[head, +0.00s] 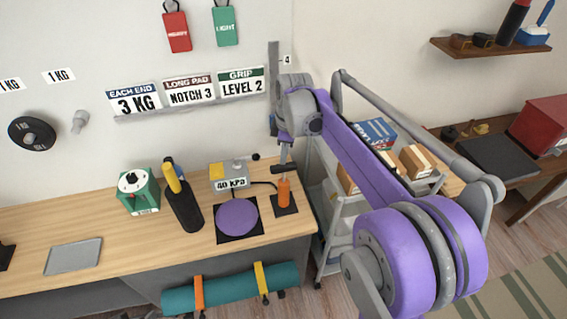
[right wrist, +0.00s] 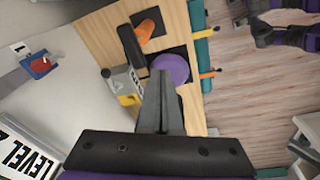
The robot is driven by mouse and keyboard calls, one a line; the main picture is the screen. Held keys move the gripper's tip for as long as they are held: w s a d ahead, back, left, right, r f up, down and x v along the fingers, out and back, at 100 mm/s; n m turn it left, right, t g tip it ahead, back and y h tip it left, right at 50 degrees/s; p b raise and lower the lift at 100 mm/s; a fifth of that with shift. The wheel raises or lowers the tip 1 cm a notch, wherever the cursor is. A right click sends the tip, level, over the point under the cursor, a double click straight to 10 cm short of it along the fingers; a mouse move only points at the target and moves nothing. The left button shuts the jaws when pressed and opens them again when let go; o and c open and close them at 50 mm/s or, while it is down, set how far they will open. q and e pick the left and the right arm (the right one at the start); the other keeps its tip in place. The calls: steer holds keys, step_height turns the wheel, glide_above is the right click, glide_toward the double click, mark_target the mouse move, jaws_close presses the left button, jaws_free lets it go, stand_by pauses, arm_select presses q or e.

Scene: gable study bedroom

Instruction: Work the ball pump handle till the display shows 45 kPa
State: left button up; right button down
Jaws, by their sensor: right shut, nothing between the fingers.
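The ball pump has an orange body (head: 284,192) on a dark base plate at the right end of the wooden desk. Its black handle (head: 285,168) sits above the body. The display (head: 231,184) behind the ball reads 40 kPa. A purple ball (head: 237,215) lies on a black mat. My right gripper (head: 284,152) is over the pump handle, pointing down, shut and empty. In the right wrist view its shut fingers (right wrist: 162,78) appear beside the black handle (right wrist: 130,45), with the orange body (right wrist: 147,25) beyond. Whether they touch the handle is unclear. My left gripper is out of view.
A black bottle (head: 184,208) and a green box with a dial (head: 139,191) stand left of the display. A grey tray (head: 73,256) lies further left. A grey shelf cart (head: 330,225) with boxes stands right of the desk. Signs line the wall behind.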

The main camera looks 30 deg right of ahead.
steer(key=n, duration=0.2)
glide_above(286, 165)
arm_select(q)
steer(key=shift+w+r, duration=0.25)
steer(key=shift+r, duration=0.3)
arm_select(e)
steer(key=shift+s+d+f+n+g+y, duration=0.1)
steer(key=shift+d+f+n+g+y, duration=0.2)
steer(key=shift+d+n+g, duration=0.15)
steer(key=shift+a+f+b, duration=0.2)
steer(key=shift+f+b, duration=0.5)
steer(key=shift+f, duration=1)
steer(key=shift+a+f+b, duration=0.15)
steer(key=shift+f+b, duration=0.5)
steer(key=shift+f, duration=1.05)
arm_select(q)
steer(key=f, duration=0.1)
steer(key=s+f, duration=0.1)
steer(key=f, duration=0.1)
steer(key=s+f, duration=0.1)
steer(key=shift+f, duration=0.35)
arm_select(e)
steer(key=shift+f, duration=0.15)
